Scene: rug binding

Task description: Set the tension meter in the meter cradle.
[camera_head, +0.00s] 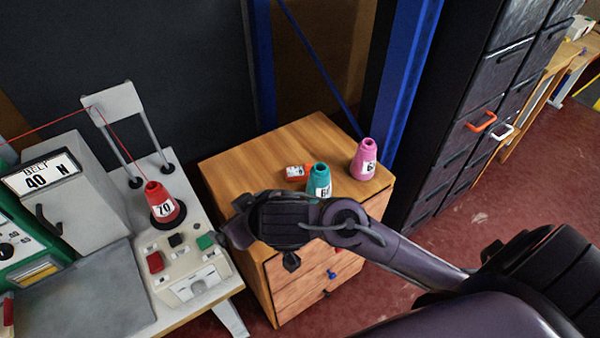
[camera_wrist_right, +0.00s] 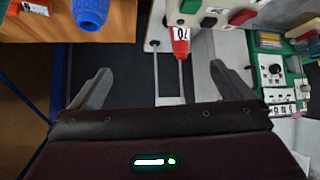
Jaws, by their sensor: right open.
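A small orange-red item with a white label (camera_head: 295,172) lies on the wooden cabinet top; it may be the tension meter, but I cannot tell for sure. It also shows at the top left of the right wrist view (camera_wrist_right: 35,7). My left gripper is out of view.
A teal cone (camera_head: 319,180) and a pink cone (camera_head: 364,160) stand on the cabinet top (camera_head: 245,160). A red cone (camera_head: 161,202) marked 70 stands on the bench, red thread rising from it to a grey guide frame (camera_head: 115,103). Dark drawers (camera_head: 470,120) stand right.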

